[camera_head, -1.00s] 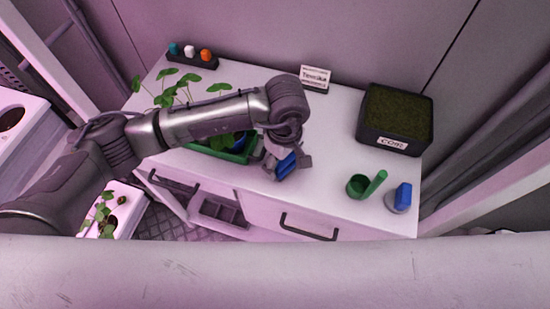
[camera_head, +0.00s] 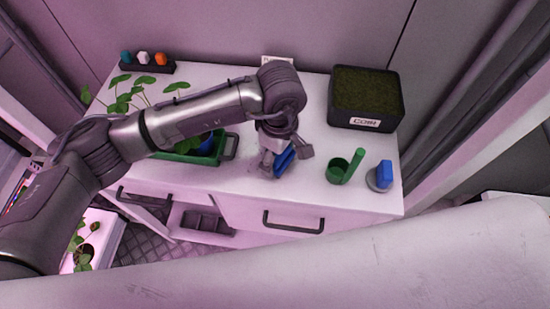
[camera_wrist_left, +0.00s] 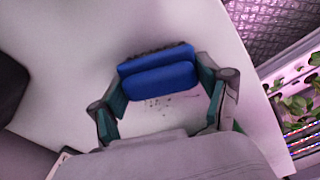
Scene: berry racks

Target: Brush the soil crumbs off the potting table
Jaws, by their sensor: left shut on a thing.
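My left gripper (camera_head: 285,157) is shut on a blue brush (camera_head: 284,161) near the front middle of the white potting table (camera_head: 310,110). In the left wrist view, the brush (camera_wrist_left: 158,77) sits between the two fingers, with dark bristles along its far side. Dark soil crumbs (camera_wrist_left: 155,101) lie scattered on the white top between the brush and the gripper's palm. Whether the bristles touch the table is hard to tell. My right gripper is not in view.
A green tray (camera_head: 213,157) with seedlings stands left of the gripper. Right of it are a green scoop (camera_head: 338,171), a blue-handled round tool (camera_head: 383,175) and a black tub (camera_head: 366,98) marked COIR. A bottle rack (camera_head: 147,67) stands at the back left.

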